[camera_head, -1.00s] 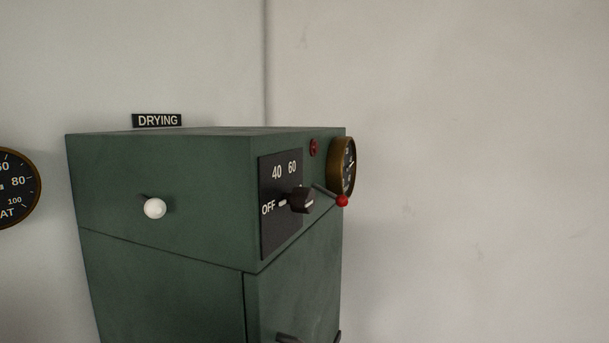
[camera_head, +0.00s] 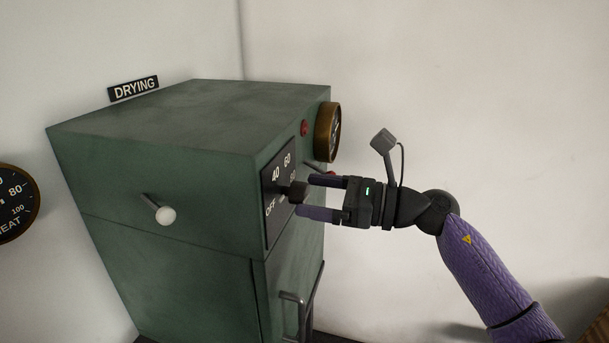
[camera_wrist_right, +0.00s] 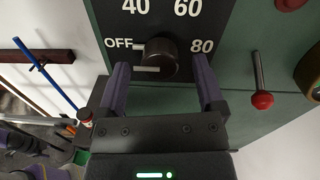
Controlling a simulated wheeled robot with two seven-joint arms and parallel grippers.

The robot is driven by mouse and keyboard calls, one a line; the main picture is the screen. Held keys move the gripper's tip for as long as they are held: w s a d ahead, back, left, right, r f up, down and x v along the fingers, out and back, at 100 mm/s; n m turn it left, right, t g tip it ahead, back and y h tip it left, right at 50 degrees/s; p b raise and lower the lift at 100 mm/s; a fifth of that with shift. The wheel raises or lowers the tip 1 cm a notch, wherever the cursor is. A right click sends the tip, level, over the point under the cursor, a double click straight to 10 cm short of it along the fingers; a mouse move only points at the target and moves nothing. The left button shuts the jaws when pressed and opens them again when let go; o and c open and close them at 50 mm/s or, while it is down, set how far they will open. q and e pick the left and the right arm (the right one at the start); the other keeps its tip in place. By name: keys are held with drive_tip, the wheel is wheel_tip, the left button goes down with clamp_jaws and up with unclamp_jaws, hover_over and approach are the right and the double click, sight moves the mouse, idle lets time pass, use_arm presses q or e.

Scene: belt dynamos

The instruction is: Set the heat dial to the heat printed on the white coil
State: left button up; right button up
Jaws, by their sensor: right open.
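The heat dial is a dark knob (camera_head: 297,191) on a black plate (camera_head: 271,222) on the side of the green drying cabinet (camera_head: 190,130). The plate reads OFF, 40, 60 and 80. In the right wrist view the knob (camera_wrist_right: 160,57) has a pale pointer mark toward OFF at its left. My right gripper (camera_head: 308,197) is open, its two purple fingers on either side of the knob. In the wrist view the fingers (camera_wrist_right: 162,85) stand apart, with gaps to the knob. The white coil is not in view. My left gripper is not in view.
A red-tipped lever (camera_wrist_right: 261,88) sticks out right of the plate, close to my right finger. A brass-rimmed gauge (camera_head: 328,132) and a red lamp (camera_head: 304,128) sit above. A white-knobbed lever (camera_head: 165,215) is on the cabinet's left face. A door handle (camera_head: 300,315) is below.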

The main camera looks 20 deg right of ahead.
drive_tip(key=shift+x, duration=0.95)
clamp_jaws()
